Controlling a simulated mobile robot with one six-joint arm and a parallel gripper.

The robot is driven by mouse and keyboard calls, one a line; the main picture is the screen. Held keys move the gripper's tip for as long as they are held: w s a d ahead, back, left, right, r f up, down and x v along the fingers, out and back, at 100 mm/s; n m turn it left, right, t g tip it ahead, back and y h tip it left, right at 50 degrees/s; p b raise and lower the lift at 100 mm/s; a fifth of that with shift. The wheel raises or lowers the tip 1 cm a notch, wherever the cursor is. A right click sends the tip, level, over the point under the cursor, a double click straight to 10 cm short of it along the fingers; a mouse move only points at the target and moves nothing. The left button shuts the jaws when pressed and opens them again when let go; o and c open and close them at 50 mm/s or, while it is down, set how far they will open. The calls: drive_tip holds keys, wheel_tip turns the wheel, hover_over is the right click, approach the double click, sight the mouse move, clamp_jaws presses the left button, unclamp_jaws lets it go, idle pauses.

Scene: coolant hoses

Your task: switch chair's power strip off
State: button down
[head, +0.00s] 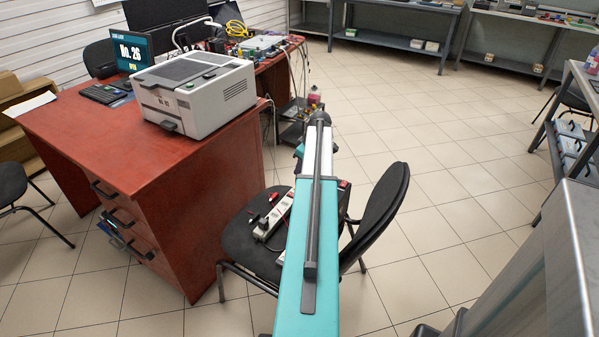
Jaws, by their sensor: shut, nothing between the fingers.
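A black chair (384,218) stands right of the red-brown desk, in the middle of the head view. A white power strip (272,217) lies tilted on its seat, with dark plugs and small red parts by it. The strip's switch is too small to read as on or off. Another white piece (281,257) shows at the arm's left edge; I cannot tell whether it is a separate strip. My teal and white arm reaches over the chair and hides part of the seat. My gripper cannot be made out.
The red-brown desk (155,170) stands left of the chair and carries a grey-white machine (194,93), a monitor (132,50) and a keyboard (103,93). A metal shelf (575,135) stands at right. Tiled floor (450,180) is clear between chair and shelf.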

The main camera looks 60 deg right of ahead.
hover_over(291, 193)
drive_tip(key=s, duration=0.1)
drive_tip(key=f, duration=1)
drive_tip(key=shift+a+f, duration=0.25)
drive_tip(key=shift+f, duration=1)
drive_tip(key=shift+s+d+p, duration=0.15)
drive_tip(key=shift+p, duration=0.2)
